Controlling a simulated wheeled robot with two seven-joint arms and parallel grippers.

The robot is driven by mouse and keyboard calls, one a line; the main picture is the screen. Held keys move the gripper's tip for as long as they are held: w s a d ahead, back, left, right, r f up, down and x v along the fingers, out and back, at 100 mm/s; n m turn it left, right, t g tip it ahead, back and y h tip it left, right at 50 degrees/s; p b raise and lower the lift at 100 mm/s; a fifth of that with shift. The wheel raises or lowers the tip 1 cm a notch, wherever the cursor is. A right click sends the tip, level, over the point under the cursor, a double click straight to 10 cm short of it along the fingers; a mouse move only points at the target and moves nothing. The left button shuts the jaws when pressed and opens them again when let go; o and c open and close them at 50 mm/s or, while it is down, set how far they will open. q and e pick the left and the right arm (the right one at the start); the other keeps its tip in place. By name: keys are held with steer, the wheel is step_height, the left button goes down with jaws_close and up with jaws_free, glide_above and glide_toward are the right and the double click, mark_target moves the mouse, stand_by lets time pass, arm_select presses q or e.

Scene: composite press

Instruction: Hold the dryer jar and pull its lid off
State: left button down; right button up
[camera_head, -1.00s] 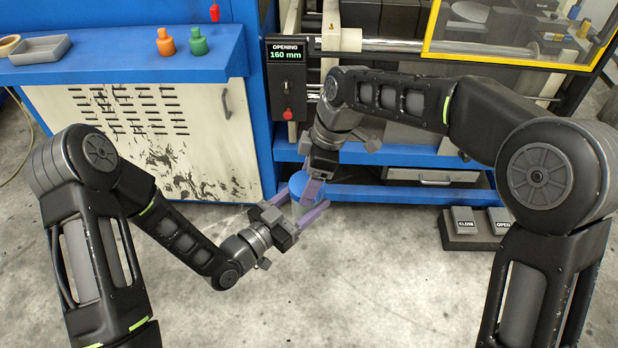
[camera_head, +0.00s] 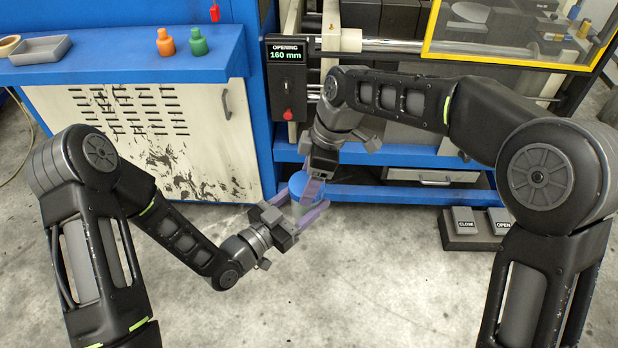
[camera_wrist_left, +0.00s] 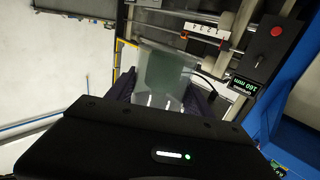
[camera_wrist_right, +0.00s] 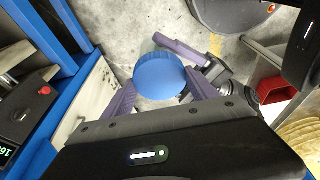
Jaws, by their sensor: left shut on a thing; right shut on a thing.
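The jar's round blue lid (camera_head: 297,184) is between the purple fingers of my right gripper (camera_head: 309,188), which reach down from above. It shows clearly in the right wrist view (camera_wrist_right: 160,77), with a finger on each side. The translucent jar (camera_wrist_left: 165,75) with a greenish content is between the fingers of my left gripper (camera_head: 306,200), which come in from the left. In the head view the fingers and lid mostly hide the jar. I cannot tell whether the lid touches the jar's rim.
The blue bench (camera_head: 120,62) carries a grey tray (camera_head: 40,50), an orange bottle (camera_head: 165,42) and a green bottle (camera_head: 198,42). The press's blue lower frame (camera_head: 400,194) is close behind the grippers. A pedal block (camera_head: 470,242) stands on the floor at right. Floor in front is clear.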

steer(key=shift+r, duration=0.15)
stand_by(0.3)
steer(key=shift+r, duration=0.95)
steer(key=shift+r, duration=0.1)
steer(key=shift+r, duration=1.95)
arm_select(q)
steer(key=shift+w, duration=0.1)
